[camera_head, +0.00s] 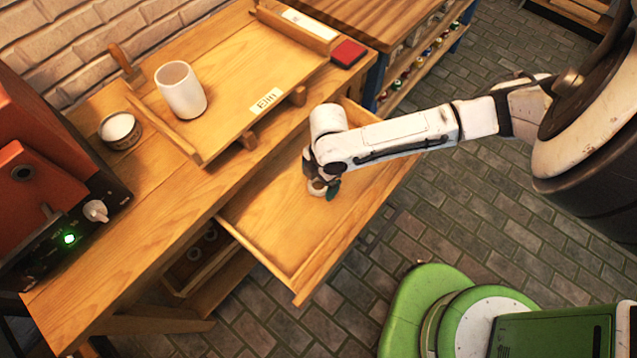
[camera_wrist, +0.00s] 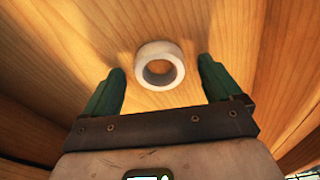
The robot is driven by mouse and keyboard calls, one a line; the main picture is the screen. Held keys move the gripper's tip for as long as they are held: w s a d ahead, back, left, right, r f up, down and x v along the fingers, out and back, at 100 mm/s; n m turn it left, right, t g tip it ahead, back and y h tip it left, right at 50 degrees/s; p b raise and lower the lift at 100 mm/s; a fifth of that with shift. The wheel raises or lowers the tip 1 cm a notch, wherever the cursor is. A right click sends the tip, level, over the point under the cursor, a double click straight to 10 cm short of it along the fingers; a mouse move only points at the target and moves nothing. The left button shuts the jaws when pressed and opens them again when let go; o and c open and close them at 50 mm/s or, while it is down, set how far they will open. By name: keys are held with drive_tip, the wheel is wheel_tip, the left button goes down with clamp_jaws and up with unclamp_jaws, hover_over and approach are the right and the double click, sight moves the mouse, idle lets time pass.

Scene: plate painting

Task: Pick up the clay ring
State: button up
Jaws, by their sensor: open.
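The clay ring (camera_wrist: 160,65) is a small white ring lying on the wooden bottom of the open drawer (camera_head: 275,235). In the head view the ring (camera_head: 317,187) shows just below my gripper (camera_head: 325,185), partly hidden by it. In the wrist view my gripper (camera_wrist: 160,82) is open, with one green finger to the left of the ring and one to the right. The ring sits between the fingertip directions, slightly beyond them, with gaps on both sides. I cannot tell the exact height of the fingers above the drawer bottom.
The drawer walls surround the gripper area. On the table above stand a white cup (camera_head: 181,90) on a wooden tray (camera_head: 237,75), a small round pot (camera_head: 120,130), a red block (camera_head: 348,54) and an orange machine (camera_head: 35,160) with a green light.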

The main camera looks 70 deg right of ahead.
drive_tip(key=shift+f, duration=0.1)
drive_tip(key=c, duration=1.1)
drive_tip(key=shift+c, duration=0.2)
